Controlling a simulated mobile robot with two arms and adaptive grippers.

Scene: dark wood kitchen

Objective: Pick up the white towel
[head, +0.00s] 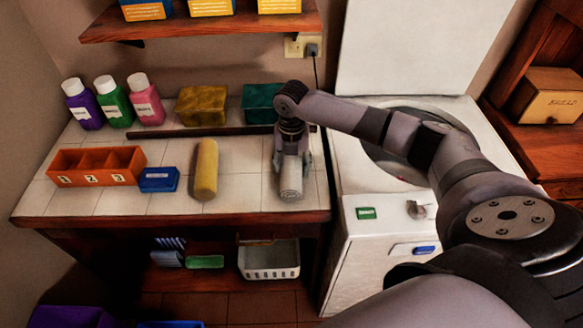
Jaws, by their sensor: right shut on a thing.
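The white towel (291,182) is a rolled, greyish-white cylinder on the tiled counter, near its right end. My right gripper (291,160) comes down over the towel's far part and is shut on it. The fingers hide that end of the roll. The towel's near end shows and points towards the counter's front edge. I cannot tell whether the towel still touches the tiles. My left gripper is not in view.
A yellow rolled towel (205,170) lies to the left, with a blue box (159,179) and an orange numbered tray (97,166) beyond. Bottles (113,101) stand at the back left. An open-lidded white washing machine (372,212) adjoins the counter. A shelf (200,24) hangs above.

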